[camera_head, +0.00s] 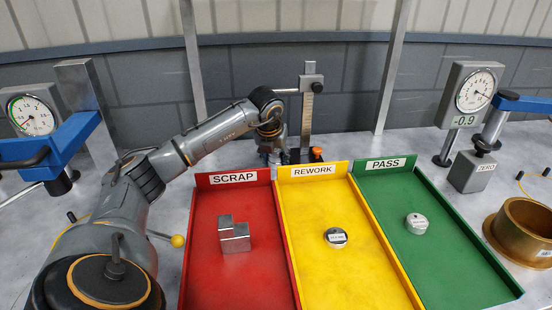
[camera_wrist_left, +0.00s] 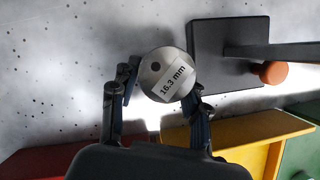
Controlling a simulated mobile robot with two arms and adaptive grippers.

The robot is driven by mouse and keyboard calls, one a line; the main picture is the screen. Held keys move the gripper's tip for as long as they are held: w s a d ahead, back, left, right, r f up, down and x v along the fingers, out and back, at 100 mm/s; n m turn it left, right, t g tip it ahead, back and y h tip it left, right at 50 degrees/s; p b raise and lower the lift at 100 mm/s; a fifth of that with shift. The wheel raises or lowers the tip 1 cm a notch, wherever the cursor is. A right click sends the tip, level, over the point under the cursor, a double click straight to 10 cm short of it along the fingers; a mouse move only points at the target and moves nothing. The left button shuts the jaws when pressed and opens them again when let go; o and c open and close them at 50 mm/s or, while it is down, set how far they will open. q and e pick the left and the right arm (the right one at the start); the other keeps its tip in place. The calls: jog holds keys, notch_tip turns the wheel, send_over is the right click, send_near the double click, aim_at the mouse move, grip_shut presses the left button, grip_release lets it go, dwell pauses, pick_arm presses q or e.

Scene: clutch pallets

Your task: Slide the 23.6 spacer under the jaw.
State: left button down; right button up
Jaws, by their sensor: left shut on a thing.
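My left gripper (camera_wrist_left: 161,95) is shut on a round grey metal spacer (camera_wrist_left: 160,68) labelled 16.3 mm, not 23.6. In the head view the left gripper (camera_head: 275,155) is low at the back of the table, beside the height gauge, and the spacer is not clearly seen there. The gauge has an upright column (camera_head: 307,125) with a slider and a jaw arm (camera_head: 288,91) reaching left above my wrist. In the left wrist view the gauge's dark base (camera_wrist_left: 208,75) lies just right of the spacer. My right gripper is not in view.
Red SCRAP (camera_head: 200,285), yellow REWORK (camera_head: 365,285) and green PASS (camera_head: 455,280) trays lie in front. They hold a stepped metal block (camera_head: 234,236) and two round spacers (camera_head: 336,237) (camera_head: 417,223), labels unreadable. An orange knob (camera_head: 317,153) sits by the gauge. A dial gauge (camera_head: 476,90) stands right.

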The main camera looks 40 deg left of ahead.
pick_arm(q)
jog(key=c, duration=0.7)
grip_release()
jog(key=shift+d, duration=0.15)
jog(key=shift+o, duration=0.5)
jog(key=shift+w, duration=0.15)
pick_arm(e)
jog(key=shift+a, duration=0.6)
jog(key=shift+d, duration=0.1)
